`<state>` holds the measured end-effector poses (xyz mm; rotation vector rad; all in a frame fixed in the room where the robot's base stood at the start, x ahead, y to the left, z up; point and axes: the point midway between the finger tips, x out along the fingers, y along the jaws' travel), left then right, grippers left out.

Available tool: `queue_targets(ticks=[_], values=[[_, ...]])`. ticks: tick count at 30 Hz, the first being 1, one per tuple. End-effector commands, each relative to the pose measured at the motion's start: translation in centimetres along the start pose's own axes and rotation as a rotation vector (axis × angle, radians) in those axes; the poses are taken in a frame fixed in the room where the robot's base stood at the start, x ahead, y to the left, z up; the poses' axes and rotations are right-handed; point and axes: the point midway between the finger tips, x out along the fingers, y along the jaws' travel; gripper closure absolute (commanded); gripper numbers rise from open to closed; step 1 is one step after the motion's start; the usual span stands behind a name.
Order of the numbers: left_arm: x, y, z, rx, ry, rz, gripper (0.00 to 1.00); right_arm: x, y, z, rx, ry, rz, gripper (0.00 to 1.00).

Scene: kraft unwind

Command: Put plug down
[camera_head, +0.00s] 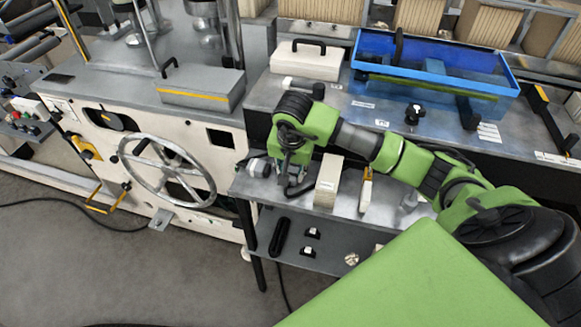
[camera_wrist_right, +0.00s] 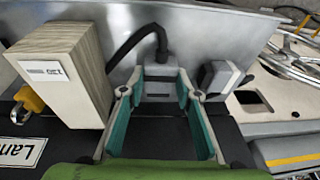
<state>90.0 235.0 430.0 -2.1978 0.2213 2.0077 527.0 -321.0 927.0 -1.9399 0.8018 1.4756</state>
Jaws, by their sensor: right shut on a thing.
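My right gripper (camera_head: 288,186) is over the left part of a small grey metal shelf table (camera_head: 345,205), pointing down. In the right wrist view its two teal-padded fingers (camera_wrist_right: 160,98) are shut on a grey plug (camera_wrist_right: 158,82), one on each side. A black cable (camera_wrist_right: 133,42) runs from the plug and bends away over the metal top. In the head view the plug is mostly hidden by the gripper. I cannot tell whether the plug touches the table top. My left gripper is in neither view.
A pale block (camera_head: 327,182) with a label stands just right of the gripper. A yellow-handled tool (camera_head: 366,190) is beyond it. A grey and black fitting (camera_head: 258,166) is close on the left. A blue tray (camera_head: 430,62) and a white box (camera_head: 306,62) stand on the bench behind.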

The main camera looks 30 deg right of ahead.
Motion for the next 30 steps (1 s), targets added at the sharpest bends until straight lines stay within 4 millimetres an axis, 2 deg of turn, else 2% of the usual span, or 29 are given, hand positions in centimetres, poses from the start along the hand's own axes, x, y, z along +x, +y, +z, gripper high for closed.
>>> queue_targets(ticks=[11, 12, 14, 25, 30], values=[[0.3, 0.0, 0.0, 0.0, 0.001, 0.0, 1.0, 0.6, 0.0, 0.1, 0.0, 0.002, -0.001, 1.0], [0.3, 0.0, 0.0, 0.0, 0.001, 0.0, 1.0, 0.6, 0.1, 0.1, 0.0, 0.002, -0.001, 0.67], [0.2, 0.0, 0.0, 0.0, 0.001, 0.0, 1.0, 0.5, 0.0, 0.1, 0.0, 0.001, -0.001, 0.53], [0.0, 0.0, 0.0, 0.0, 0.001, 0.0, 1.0, 0.3, 0.0, 0.1, 0.0, 0.001, -0.001, 0.53], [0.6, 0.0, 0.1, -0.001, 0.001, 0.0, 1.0, -1.3, -0.1, -0.1, -0.001, 0.006, -0.005, 0.53]])
